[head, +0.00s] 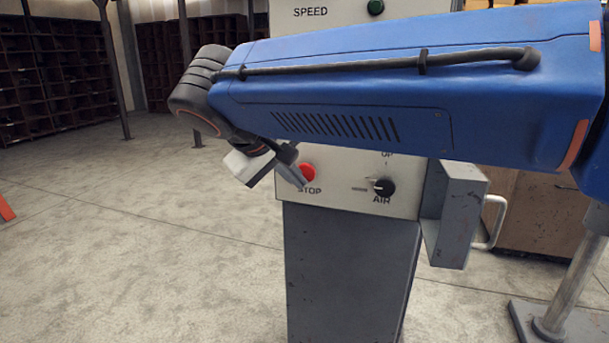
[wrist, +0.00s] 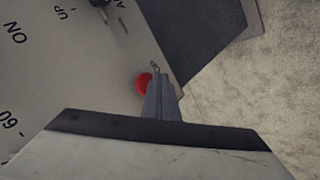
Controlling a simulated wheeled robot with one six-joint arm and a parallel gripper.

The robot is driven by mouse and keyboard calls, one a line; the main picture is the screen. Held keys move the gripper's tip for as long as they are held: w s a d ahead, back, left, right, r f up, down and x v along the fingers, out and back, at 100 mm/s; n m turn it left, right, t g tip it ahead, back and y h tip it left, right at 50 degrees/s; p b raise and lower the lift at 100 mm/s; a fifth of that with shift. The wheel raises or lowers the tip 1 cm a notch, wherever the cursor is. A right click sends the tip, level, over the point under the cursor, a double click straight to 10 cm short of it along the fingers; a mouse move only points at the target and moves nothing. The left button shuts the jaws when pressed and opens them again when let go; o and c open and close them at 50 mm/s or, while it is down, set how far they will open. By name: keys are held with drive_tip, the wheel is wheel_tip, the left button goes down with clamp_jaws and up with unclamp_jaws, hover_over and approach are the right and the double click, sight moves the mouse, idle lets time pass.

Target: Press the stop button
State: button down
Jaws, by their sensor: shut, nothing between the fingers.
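The red stop button (head: 307,172) sits low on the left of the control panel, above the label "STOP". In the head view my gripper (head: 302,184) is just in front of it and to its left, with the fingertips close to the button's lower left edge. In the wrist view the red button (wrist: 143,84) shows at the left of the shut fingers (wrist: 160,84), which partly cover it. The fingers hold nothing. I cannot tell whether the fingertips touch the button.
A black air knob (head: 384,187) is right of the button, with a green button (head: 376,7) at the top. A grey box with a handle (head: 457,215) is fixed at the panel's right. My blue arm hides the panel's middle.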

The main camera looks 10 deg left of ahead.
drive_tip(key=shift+s, duration=0.15)
drive_tip(key=s, duration=0.4)
drive_tip(key=shift+s+a, duration=0.15)
drive_tip(key=shift+s, duration=0.2)
